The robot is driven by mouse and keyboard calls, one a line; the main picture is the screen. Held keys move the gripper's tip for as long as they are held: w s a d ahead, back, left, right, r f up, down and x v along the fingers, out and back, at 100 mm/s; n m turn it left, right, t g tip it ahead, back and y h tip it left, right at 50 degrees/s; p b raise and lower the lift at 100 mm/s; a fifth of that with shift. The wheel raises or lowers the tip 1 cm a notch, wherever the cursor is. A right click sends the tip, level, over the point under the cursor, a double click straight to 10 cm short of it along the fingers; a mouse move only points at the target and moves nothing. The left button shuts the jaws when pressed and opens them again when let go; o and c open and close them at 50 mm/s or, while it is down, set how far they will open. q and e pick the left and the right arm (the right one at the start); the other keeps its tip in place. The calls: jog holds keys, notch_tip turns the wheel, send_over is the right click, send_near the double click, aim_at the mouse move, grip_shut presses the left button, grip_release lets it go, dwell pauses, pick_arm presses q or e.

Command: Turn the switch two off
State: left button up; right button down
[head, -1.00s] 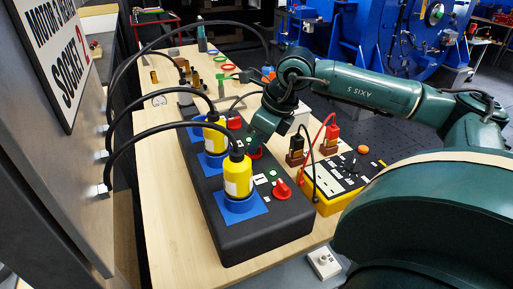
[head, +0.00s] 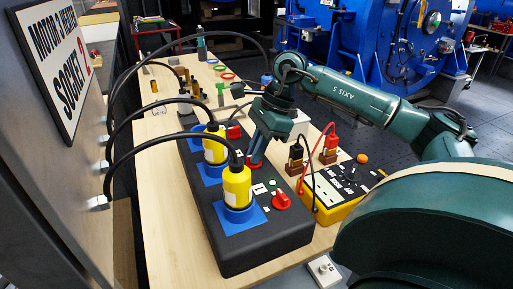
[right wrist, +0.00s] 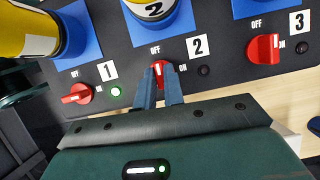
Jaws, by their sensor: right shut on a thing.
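Switch two is a red knob (right wrist: 159,72) beside the "2" label (right wrist: 198,46) in the right wrist view. Its white mark stands upright, toward the OFF lettering above it. My right gripper (right wrist: 160,88) is shut on this knob, one finger on each side. The small lamp (right wrist: 204,71) right of the knob is dark. In the head view my right gripper (head: 254,160) reaches down to the middle of the black switch box (head: 262,243) and largely hides the knob. My left gripper is not in view.
Switch one (right wrist: 77,93) is turned sideways, with a green lit lamp (right wrist: 115,91). Switch three (right wrist: 263,48) is to the right. Yellow plugs (head: 237,187) with black cables stand on the box. A yellow-black meter (head: 343,190) with leads sits close on the right.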

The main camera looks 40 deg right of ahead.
jog(key=shift+n, duration=0.3)
dwell(0.4)
jog(key=c, duration=1.5)
grip_release()
jog(key=p+v, duration=0.1)
jog(key=v, duration=1.2)
jog(key=shift+w, duration=0.2)
jog(key=shift+r, duration=0.1)
